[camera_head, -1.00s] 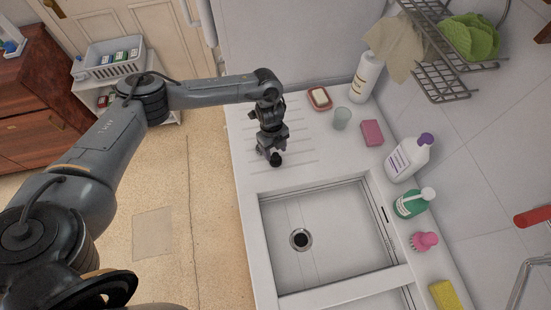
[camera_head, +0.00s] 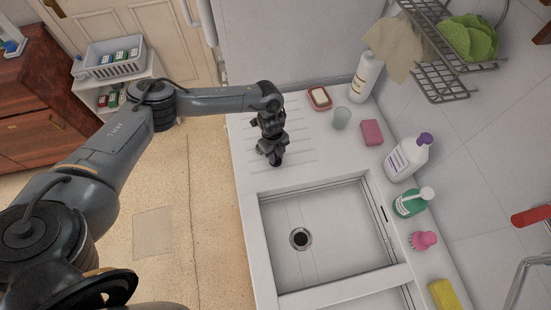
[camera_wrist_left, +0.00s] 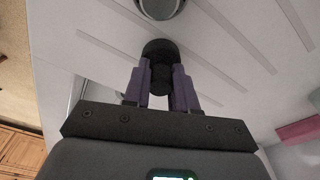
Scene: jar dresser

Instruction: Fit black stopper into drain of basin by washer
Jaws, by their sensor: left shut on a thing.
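The black stopper (camera_wrist_left: 160,52) is between the fingertips of my left gripper (camera_head: 275,158) in the left wrist view. The gripper is shut on it, low over the ridged draining board (camera_head: 305,140). In the head view the fingers mostly hide the stopper, and I cannot tell whether it touches the board. The basin (camera_head: 340,190) lies nearer than the gripper, with its round dark drain (camera_head: 300,239) open in the floor, left of the middle. The gripper is beyond the basin's far rim. My right gripper is not in view.
Along the right side stand a white bottle (camera_head: 366,77), a glass (camera_head: 341,117), a pink sponge (camera_head: 372,132), a purple-capped bottle (camera_head: 407,158), a green soap bottle (camera_head: 411,204) and a pink brush (camera_head: 424,240). A wire rack (camera_head: 440,85) hangs above. The basin is empty.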

